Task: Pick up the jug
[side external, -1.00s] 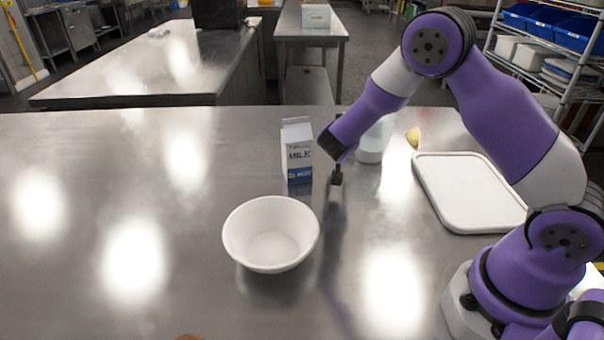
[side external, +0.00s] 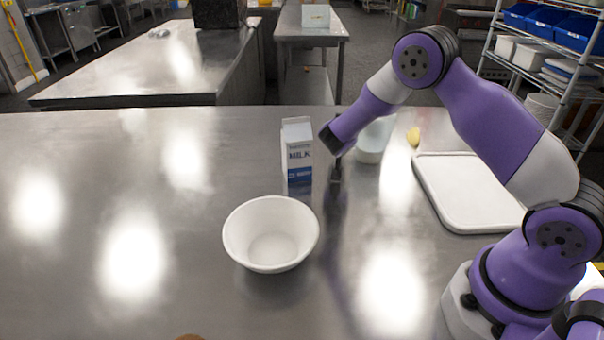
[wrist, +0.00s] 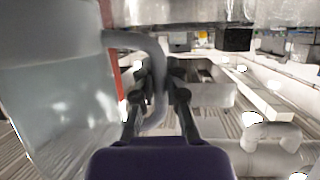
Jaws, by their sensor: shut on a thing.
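The jug (side external: 371,150) is pale and see-through, at the back of the steel table, partly hidden behind my arm in the side view. In the wrist view its clear body (wrist: 55,100) fills the left side, and its curved grey handle (wrist: 157,62) passes between my fingers. My gripper (side external: 336,178) points down beside the jug. In the wrist view my gripper (wrist: 160,75) is shut on the handle. I cannot tell whether the jug's base is clear of the table.
A milk carton (side external: 297,152) stands upright just left of my gripper. A white bowl (side external: 270,235) sits in front. A white board (side external: 465,190) lies to the right, with a yellow item (side external: 413,136) behind it. The table's left side is clear.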

